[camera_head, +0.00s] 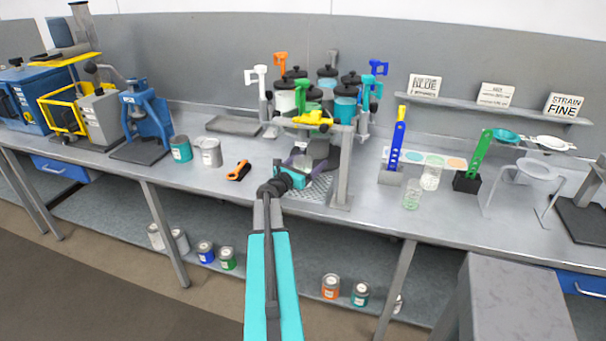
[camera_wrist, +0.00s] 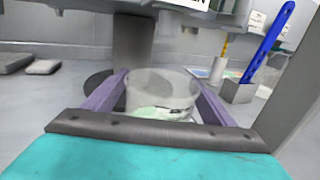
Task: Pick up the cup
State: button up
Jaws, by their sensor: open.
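In the wrist view a clear cup (camera_wrist: 160,92) with some pale greenish-white content stands upright between the two purple fingers of my gripper (camera_wrist: 157,80). The fingers are open, one on each side of the cup. Whether either finger touches it I cannot tell. In the head view my gripper (camera_head: 300,165) is at the grated base (camera_head: 318,190) under the dispenser stand. The cup there is mostly hidden by my gripper and cannot be made out clearly.
The dispenser's grey post (camera_head: 343,170) stands close to the right of my gripper. Other clear cups (camera_head: 431,177) (camera_head: 411,195) stand further right. The bench front (camera_head: 290,220) is clear.

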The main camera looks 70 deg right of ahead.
dwell(0.4)
jog(key=c, duration=1.4)
jog(key=shift+r, duration=0.25)
jog(key=shift+w+a+r+b, duration=0.7)
jog(key=shift+a+b, duration=0.25)
jog(key=shift+a, duration=1.6)
jog(key=shift+w+a+r+b, duration=0.55)
jog(key=shift+a+r+b, duration=0.35)
jog(key=shift+a, duration=1.7)
jog(key=shift+w+a+r+b, duration=0.65)
jog(key=shift+a+b, duration=0.4)
jog(key=shift+a, duration=1.5)
jog(key=shift+a, duration=0.1)
